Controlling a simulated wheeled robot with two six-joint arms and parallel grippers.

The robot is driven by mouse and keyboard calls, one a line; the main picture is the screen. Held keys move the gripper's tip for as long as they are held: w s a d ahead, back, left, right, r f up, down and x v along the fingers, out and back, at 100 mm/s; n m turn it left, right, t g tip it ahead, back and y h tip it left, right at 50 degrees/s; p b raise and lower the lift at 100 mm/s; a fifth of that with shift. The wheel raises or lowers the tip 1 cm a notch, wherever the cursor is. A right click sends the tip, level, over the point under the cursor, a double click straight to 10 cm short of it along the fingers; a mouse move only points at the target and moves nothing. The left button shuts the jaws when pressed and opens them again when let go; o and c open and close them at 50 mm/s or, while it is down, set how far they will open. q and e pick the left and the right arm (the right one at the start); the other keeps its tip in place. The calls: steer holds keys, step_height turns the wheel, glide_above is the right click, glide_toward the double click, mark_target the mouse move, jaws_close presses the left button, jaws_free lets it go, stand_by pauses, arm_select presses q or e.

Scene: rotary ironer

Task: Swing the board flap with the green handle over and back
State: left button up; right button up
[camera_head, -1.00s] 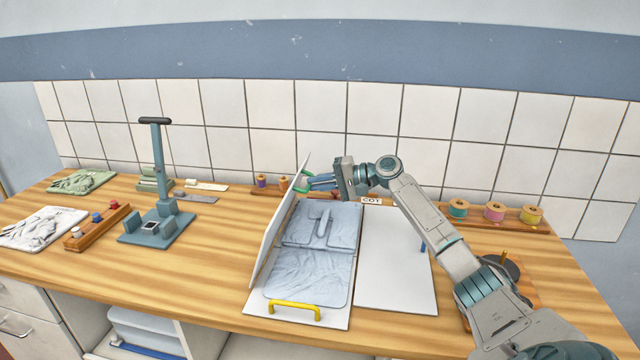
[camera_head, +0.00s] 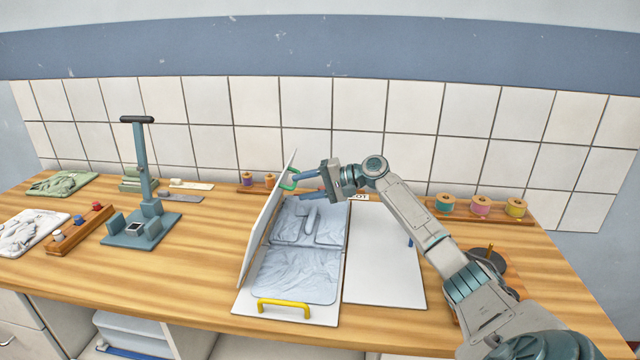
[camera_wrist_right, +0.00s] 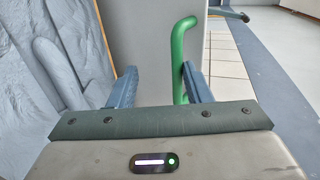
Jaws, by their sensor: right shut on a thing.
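The white board flap (camera_head: 262,228) stands steeply raised along the left side of the folding board in the head view. Its green handle (camera_head: 288,180) is near the flap's far upper end, and also shows as a green bar (camera_wrist_right: 180,55) in the wrist view. My right gripper (camera_head: 300,186) is shut on the green handle, reaching it from the right. In the wrist view the handle lies close to the right finger, and the grey flap fills the space behind. A light blue garment (camera_head: 295,270) lies flat on the board's middle panel. My left gripper is out of view.
A yellow handle (camera_head: 283,306) is at the board's front edge. The white right panel (camera_head: 380,275) lies flat, with a blue handle (camera_head: 409,241). Spools (camera_head: 480,205) stand behind right, a blue-grey stand (camera_head: 140,230) at left. Table is clear between stand and flap.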

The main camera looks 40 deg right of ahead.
steer(key=shift+s+d+f+h, duration=0.3)
steer(key=shift+d+f, duration=0.05)
steer(key=shift+d, duration=0.1)
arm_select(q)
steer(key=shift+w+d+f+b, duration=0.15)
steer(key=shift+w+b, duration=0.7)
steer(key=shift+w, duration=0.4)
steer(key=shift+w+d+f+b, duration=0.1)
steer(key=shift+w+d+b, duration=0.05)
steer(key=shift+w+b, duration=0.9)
arm_select(e)
steer(key=v, duration=1)
steer(key=shift+r, duration=0.35)
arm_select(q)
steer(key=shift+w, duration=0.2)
arm_select(e)
steer(key=shift+w+a, duration=0.1)
steer(key=shift+a, duration=0.1)
